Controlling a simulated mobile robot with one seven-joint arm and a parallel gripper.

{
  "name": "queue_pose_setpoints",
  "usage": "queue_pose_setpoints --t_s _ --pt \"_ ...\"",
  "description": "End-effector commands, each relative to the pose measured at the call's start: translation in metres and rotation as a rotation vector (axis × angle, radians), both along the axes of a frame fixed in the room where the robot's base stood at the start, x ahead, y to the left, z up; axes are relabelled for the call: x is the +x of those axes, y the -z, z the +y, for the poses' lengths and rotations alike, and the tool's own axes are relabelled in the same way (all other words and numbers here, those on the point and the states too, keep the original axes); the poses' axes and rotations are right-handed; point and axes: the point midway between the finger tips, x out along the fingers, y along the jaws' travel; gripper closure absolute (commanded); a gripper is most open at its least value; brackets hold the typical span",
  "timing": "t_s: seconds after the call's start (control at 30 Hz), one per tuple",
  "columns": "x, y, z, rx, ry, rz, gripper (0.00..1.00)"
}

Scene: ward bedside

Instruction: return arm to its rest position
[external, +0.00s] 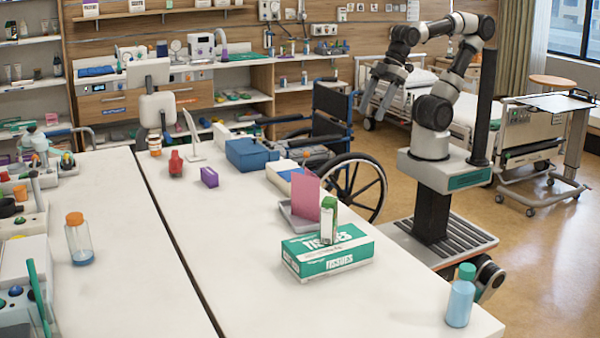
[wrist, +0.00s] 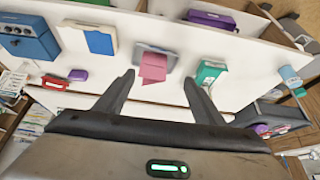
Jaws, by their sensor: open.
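My gripper (external: 374,108) hangs from the raised, folded arm at the upper right of the external view, in front of the bed and above the wheelchair's right side. It is well clear of the white table. In the wrist view my gripper (wrist: 158,76) has its two dark fingers spread apart with nothing between them. Beyond the fingers, the table top and its objects appear at a distance. My gripper touches nothing that I can see.
The white table (external: 130,215) holds a green tissue box (external: 328,254), a pink card (external: 306,194), a blue box (external: 253,154) and a blue bottle (external: 460,297). A wheelchair (external: 335,125) stands behind it. A bed (external: 462,118) and an overbed table (external: 548,102) stand behind my arm.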

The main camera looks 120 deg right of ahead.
Motion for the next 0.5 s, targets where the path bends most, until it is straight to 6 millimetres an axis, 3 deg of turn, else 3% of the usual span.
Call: queue_pose_setpoints --t_s 0.1,0.37,0.5 --pt "-0.013 0.006 -0.008 -0.002 0.030 -0.005 0.37" --pt "-0.014 0.007 -0.009 -0.001 0.031 -0.003 0.37" --pt "-0.013 -0.004 -0.009 -0.001 0.031 -0.004 0.37"
